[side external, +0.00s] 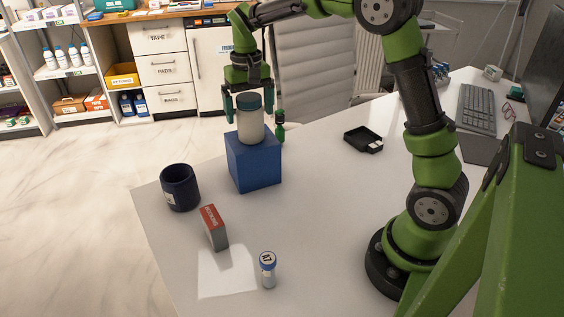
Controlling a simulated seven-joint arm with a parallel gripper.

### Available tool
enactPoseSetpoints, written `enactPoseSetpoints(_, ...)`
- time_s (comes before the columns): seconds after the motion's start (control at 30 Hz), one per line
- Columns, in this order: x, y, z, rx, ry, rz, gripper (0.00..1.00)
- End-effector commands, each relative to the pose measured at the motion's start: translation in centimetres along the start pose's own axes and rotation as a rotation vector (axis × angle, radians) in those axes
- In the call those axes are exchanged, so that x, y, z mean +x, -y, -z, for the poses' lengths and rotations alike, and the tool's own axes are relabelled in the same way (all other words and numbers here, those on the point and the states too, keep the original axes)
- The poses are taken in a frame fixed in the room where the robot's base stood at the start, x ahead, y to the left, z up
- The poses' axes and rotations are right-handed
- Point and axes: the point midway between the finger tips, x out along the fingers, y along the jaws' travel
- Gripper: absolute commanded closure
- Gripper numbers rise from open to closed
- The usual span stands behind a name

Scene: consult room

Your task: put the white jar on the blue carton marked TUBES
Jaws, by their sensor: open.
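No TUBES marking can be read on the carton's visible faces. My gripper (250,106) is above the carton and points down. Its fingers are open, one to either side of the jar's upper part. Whether a finger touches the jar cannot be told from this view.
A dark blue cup (180,188), a red and grey box (214,228) and a small blue-capped vial (268,270) stand on the white table near its left and front. A black tray (362,140) lies to the right. The table's middle is clear.

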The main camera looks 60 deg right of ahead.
Motion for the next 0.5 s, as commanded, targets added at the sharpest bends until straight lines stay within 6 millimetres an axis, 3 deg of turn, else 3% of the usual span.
enactPoseSetpoints(0.3,-7.0,0.0,0.1,0.001,-0.005,0.002,0.05)
enactPoseSetpoints(0.5,-9.6,0.0,0.0,0.000,-0.002,0.001,0.05)
